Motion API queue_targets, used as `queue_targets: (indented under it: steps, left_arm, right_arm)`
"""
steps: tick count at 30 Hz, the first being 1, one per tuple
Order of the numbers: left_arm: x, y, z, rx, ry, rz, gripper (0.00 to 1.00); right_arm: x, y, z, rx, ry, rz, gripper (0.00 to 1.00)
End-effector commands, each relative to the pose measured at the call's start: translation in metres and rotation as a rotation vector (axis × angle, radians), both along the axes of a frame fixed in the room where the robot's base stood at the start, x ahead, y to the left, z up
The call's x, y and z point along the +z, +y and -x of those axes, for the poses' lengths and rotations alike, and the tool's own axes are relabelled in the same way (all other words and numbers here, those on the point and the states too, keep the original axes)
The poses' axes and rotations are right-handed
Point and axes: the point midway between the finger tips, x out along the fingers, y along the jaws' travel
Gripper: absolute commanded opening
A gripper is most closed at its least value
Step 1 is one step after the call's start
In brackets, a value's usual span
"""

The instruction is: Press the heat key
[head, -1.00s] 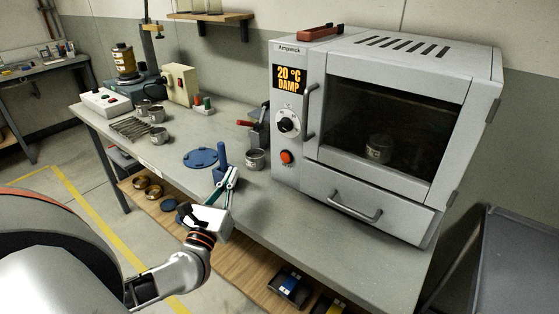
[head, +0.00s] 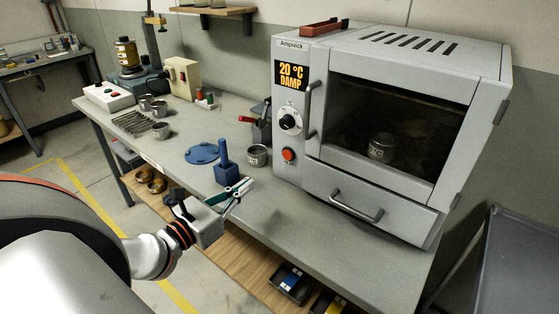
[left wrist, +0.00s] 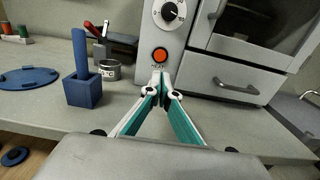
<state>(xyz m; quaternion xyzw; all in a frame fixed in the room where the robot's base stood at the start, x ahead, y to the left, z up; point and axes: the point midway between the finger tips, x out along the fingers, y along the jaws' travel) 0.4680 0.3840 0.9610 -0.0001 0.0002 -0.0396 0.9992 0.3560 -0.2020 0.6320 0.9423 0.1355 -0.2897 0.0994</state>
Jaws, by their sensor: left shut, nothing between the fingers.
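The heat key is a round orange-red button (head: 288,154) low on the left front panel of the grey oven (head: 385,185). In the left wrist view the key (left wrist: 160,54) sits just above and beyond my fingertips, with a label under it. My left gripper (head: 243,187) is shut and empty, over the bench's front part, apart from the oven. Its closed fingertips show in the left wrist view (left wrist: 161,80), pointing toward the panel below the key. The oven display (head: 291,76) reads 20 °C DAMP. My right gripper is not seen.
A blue block with an upright handle (head: 227,174) stands close beside my left gripper. A metal tin (head: 257,156) stands left of the oven, and a blue disc (head: 202,153) lies behind the block. Another tin (head: 380,147) is inside the oven behind the glass. The bench's front right (head: 330,235) is clear.

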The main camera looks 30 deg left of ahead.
Motion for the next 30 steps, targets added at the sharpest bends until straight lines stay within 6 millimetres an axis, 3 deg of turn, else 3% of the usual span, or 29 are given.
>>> queue_targets:
  steps: [8,30]
  left_arm:
    - [0.0,0.0,-0.012,0.002,-0.004,0.0,0.0]
    - [0.001,-0.006,-0.088,0.003,-0.004,0.001,0.0]
  right_arm:
    - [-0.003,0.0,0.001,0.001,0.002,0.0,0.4]
    - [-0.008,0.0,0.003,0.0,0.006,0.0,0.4]
